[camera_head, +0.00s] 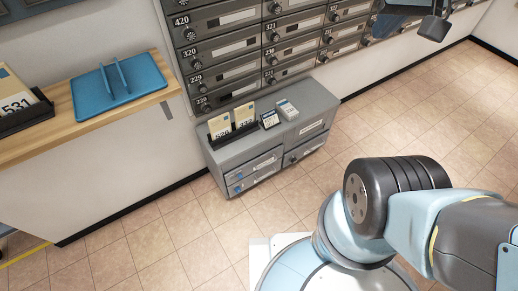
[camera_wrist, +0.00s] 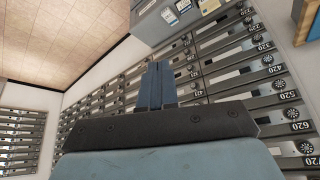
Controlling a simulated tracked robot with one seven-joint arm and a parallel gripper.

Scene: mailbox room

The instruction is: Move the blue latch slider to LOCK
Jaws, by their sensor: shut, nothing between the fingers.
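In the head view, small blue parts (camera_head: 238,188) show on the left front of the low grey cabinet (camera_head: 214,156). They are too small to tell which one is the latch slider or where it stands, and no LOCK mark can be read. My gripper (camera_wrist: 157,84) shows in the wrist view with its two blue-grey fingers together, holding nothing. It is in front of the mailbox wall, apart from the cabinet, which shows at the top of that view (camera_wrist: 148,22). The head view shows my arm at the right, but not my fingertips.
Holders with numbered envelopes (camera_head: 245,116) and small devices (camera_head: 287,109) stand on the cabinet. The mailbox wall (camera_head: 225,50) rises behind it. A wooden counter (camera_head: 60,137) at the left bears a blue tray (camera_head: 95,105). The tiled floor (camera_head: 185,235) before the cabinet is clear.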

